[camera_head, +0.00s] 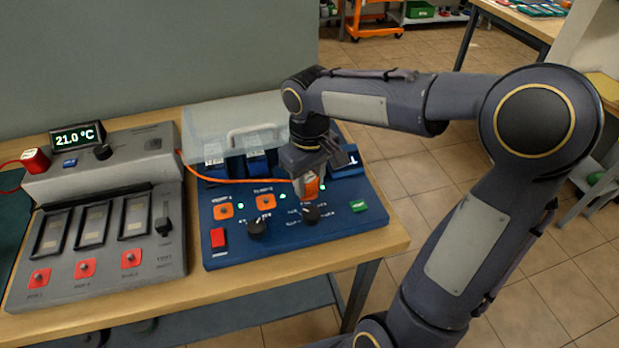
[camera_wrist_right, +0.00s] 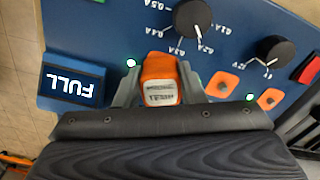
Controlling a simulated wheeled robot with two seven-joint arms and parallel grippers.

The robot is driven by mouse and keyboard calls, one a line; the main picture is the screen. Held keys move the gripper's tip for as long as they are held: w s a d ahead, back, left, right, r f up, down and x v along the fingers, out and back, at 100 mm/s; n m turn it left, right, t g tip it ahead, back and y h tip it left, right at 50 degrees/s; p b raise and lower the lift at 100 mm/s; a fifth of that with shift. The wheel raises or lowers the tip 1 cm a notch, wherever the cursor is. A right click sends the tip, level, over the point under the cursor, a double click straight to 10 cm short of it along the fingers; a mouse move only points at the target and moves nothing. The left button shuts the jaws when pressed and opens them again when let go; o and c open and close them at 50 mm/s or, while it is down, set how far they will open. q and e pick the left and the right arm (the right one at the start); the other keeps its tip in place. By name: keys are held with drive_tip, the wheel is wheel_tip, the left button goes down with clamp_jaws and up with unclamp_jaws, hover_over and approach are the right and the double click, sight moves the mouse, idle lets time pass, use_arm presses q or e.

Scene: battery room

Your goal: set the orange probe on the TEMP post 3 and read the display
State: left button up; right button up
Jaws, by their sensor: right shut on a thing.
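My right gripper (camera_head: 309,190) is shut on the orange probe (camera_head: 312,184), above the right part of the blue panel (camera_head: 345,222). In the right wrist view the probe (camera_wrist_right: 159,80), orange with a white label, sits between both fingers. Two orange posts (camera_head: 224,211) (camera_head: 265,202) show left of it; they also show in the right wrist view (camera_wrist_right: 222,84). The probe is roughly in line with them. A third post is hidden, and I cannot tell whether the probe touches one. The display (camera_head: 79,137) reads 21.0 °C. My left gripper is not in view.
An orange cable (camera_head: 225,180) runs from the grey unit (camera_head: 105,170) toward the probe. Black knobs (camera_head: 257,229) and a red button (camera_head: 218,238) stand on the panel. A clear raised cover (camera_head: 225,125) is behind. A sign reads FULL (camera_wrist_right: 70,85).

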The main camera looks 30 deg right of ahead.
sight(310, 179)
drive_tip(key=shift+f+b, duration=0.3)
drive_tip(key=shift+f, duration=0.15)
drive_tip(key=o, duration=0.8)
drive_tip(key=shift+r, duration=0.15)
wheel_tip(310, 179, up, 11)
drive_tip(key=p, duration=0.9)
drive_tip(key=shift+p, duration=0.4)
drive_tip(key=s+a+m+t+y, duration=0.1)
drive_tip(key=s+a+t+y, duration=0.1)
drive_tip(key=s, duration=0.6)
drive_tip(key=s+a+m+t+y, duration=0.1)
drive_tip(key=s+a+m+t, duration=0.1)
drive_tip(key=s, duration=0.6)
drive_tip(key=shift+s+f+m+t+y, duration=0.3)
drive_tip(key=shift+s+t+y, duration=0.1)
drive_tip(key=shift+t, duration=0.4)
